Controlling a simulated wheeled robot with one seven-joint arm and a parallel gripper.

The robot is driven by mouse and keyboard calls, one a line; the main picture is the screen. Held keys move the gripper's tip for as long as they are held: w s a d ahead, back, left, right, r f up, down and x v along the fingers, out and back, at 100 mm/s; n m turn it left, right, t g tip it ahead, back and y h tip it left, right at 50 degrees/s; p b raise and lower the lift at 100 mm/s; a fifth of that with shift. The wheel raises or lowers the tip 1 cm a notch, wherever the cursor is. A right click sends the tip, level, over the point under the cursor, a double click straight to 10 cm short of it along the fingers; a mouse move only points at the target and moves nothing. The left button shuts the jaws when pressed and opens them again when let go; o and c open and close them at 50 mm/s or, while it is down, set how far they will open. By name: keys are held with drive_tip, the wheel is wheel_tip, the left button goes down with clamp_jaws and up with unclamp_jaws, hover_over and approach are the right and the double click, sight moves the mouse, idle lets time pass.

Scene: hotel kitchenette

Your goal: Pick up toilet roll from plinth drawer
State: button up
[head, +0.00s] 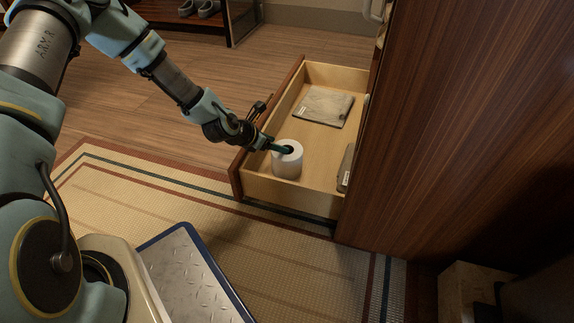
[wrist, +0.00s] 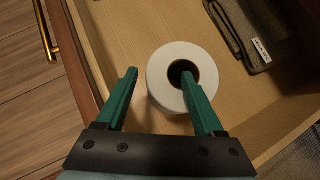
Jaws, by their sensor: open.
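The toilet roll (head: 288,165) is white and stands upright in the near corner of the open plinth drawer (head: 300,199), its round core facing up. In the wrist view the toilet roll (wrist: 160,88) shows from above with its dark core hole. My gripper (wrist: 159,76) is open, with teal fingers. In the wrist view one finger lies just outside the roll's left edge and the other overlaps the core hole. In the head view my gripper (head: 280,148) reaches over the drawer front to the roll's top. I cannot tell how deep the fingertips sit or whether they touch it.
A folded grey cloth item (head: 323,106) with a tag lies farther back in the drawer. Another grey item (head: 346,166) with a white label lies along the right side. A tall dark wood cabinet (head: 450,130) stands close on the right. Open floor lies left of the drawer.

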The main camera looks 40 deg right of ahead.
drive_tip(key=shift+d+f, duration=0.4)
drive_tip(key=shift+f, duration=0.05)
clamp_jaws()
idle(0.3)
idle(0.8)
